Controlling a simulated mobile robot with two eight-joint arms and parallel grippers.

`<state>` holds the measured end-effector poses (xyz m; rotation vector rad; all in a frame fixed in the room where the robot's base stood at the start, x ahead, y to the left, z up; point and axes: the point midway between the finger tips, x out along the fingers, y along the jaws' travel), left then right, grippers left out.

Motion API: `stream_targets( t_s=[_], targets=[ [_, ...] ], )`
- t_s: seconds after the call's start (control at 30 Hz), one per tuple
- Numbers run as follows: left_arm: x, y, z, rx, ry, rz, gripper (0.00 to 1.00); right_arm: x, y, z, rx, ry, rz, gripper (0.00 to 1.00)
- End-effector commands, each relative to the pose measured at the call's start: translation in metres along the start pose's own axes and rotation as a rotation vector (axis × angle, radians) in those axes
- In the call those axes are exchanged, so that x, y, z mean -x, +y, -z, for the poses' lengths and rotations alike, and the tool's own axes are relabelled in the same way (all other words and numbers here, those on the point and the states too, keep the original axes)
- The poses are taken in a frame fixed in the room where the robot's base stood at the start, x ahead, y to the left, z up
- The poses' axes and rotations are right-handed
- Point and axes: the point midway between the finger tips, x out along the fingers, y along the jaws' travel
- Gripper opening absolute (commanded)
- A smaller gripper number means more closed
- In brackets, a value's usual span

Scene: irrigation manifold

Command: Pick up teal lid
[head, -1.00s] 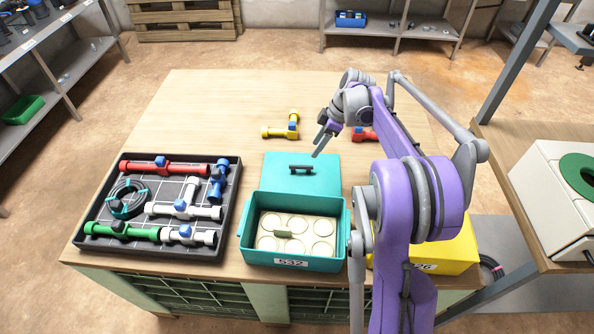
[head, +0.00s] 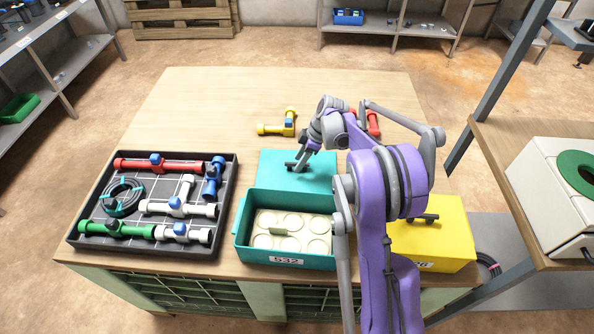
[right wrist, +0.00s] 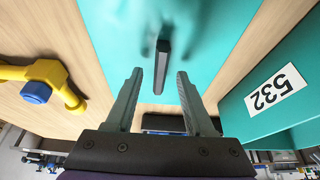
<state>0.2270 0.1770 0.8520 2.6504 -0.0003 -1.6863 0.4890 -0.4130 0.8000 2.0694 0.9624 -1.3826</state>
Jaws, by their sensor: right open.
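The teal lid (head: 322,178) lies flat on the table just behind the open teal box (head: 242,240). Its dark bar handle is mostly behind my right gripper (head: 301,164) in the head view. In the right wrist view the lid (right wrist: 120,25) fills the top middle, and the handle (right wrist: 162,68) stands between my right gripper's two fingers (right wrist: 158,76), apart from both. The right gripper is open and empty, low over the lid. My left gripper is not in view.
A black tray (head: 72,232) of pipe fittings is at left. A yellow lidded box (head: 440,240) stands at right. A yellow fitting (head: 277,128) and a red fitting (head: 373,124) lie behind the lid. The table's back left is clear.

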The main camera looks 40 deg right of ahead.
Motion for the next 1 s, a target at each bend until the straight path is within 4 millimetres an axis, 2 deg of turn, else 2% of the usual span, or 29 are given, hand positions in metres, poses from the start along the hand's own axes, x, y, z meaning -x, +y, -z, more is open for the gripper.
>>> stream_targets(
  t_s=[0.1,0.3,0.37,0.6,1.0],
  targets=[
    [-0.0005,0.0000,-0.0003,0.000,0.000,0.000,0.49,-0.0075,-0.0003,0.0000,0.000,0.000,0.000,0.54],
    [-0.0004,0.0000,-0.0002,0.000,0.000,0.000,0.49,-0.0076,-0.0002,-0.0001,0.000,0.000,0.000,0.54],
    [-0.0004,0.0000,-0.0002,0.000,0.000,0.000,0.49,-0.0075,-0.0002,-0.0001,0.000,0.000,0.000,0.45],
    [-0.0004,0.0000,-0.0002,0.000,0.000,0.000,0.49,-0.0073,-0.0002,-0.0002,0.000,0.000,0.000,0.01],
    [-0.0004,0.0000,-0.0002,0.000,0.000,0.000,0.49,-0.0071,-0.0002,-0.0001,0.000,0.000,0.000,0.00]
  ],
)
